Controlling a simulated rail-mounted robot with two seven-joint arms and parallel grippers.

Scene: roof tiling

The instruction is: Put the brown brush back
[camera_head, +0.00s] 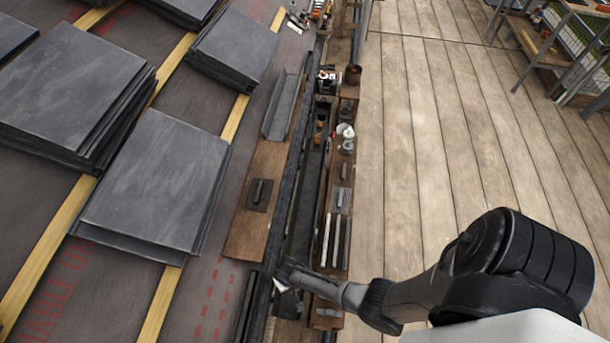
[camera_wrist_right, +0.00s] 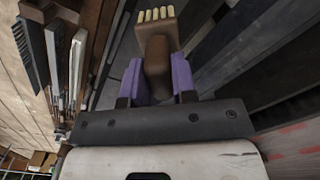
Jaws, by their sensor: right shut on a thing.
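The brown brush (camera_wrist_right: 157,60) shows in the right wrist view. It has a brown handle, a wider brown head and a row of short pale bristles at the top of the picture. My right gripper (camera_wrist_right: 157,82) is shut on its handle, with a purple finger on each side. In the head view my right arm comes in from the lower right, and the gripper (camera_head: 287,273) is over the dark gutter near the wooden tool tray (camera_head: 326,262). The brush cannot be made out clearly there. My left gripper is not in view.
The long tray holds pale and grey rods (camera_head: 336,240), a flat tool (camera_head: 341,198) and small pots (camera_head: 347,139). A brown board with a trowel-like tool (camera_head: 260,194) lies left of the gutter. Slate stacks (camera_head: 158,183) cover the left.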

